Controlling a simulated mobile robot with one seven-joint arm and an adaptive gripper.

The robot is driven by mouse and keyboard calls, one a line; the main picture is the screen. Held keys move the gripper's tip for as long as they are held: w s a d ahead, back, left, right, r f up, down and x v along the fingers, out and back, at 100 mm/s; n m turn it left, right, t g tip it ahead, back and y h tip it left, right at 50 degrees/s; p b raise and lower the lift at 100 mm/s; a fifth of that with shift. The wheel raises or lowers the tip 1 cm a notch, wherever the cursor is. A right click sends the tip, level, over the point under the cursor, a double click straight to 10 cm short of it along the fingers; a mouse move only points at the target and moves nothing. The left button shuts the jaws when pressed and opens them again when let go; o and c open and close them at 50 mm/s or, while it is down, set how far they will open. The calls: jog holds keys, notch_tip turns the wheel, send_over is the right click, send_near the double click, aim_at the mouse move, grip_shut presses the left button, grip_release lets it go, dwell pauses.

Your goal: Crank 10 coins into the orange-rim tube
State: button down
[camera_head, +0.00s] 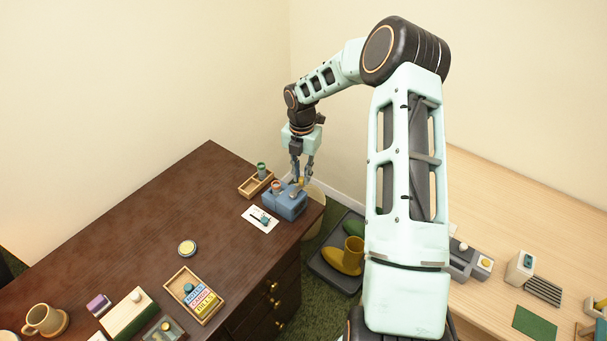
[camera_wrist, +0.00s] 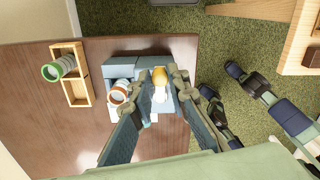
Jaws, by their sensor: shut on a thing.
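The blue coin machine (camera_head: 287,207) sits at the dark desk's right end, and it also shows in the wrist view (camera_wrist: 120,68). The orange-rim tube (camera_wrist: 119,93) stands in it, left of my gripper; its rim shows in the head view (camera_head: 277,186). My gripper (camera_wrist: 163,82) points down over the machine. Its fingers are shut on the yellow crank knob (camera_wrist: 160,75), whose top shows between the fingertips. The crank arm below is partly hidden. I cannot make out the coins or count any in the tube.
A wooden tray (camera_wrist: 85,91) beside the machine holds a green-rim tube (camera_wrist: 60,69). A white card (camera_head: 257,224) with a dark mark lies in front of the machine. The desk's right edge is close. A dark floor tray (camera_head: 330,266) with boots lies below.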

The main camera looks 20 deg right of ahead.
aim_at(301, 178)
jog(key=shift+w+a, duration=0.1)
dwell(0.3)
jog(key=c, duration=1.8)
grip_release()
jog(key=shift+c, duration=0.2)
jog(key=shift+r, duration=0.15)
notch_tip(301, 178, up, 12)
jog(key=shift+c, duration=0.2)
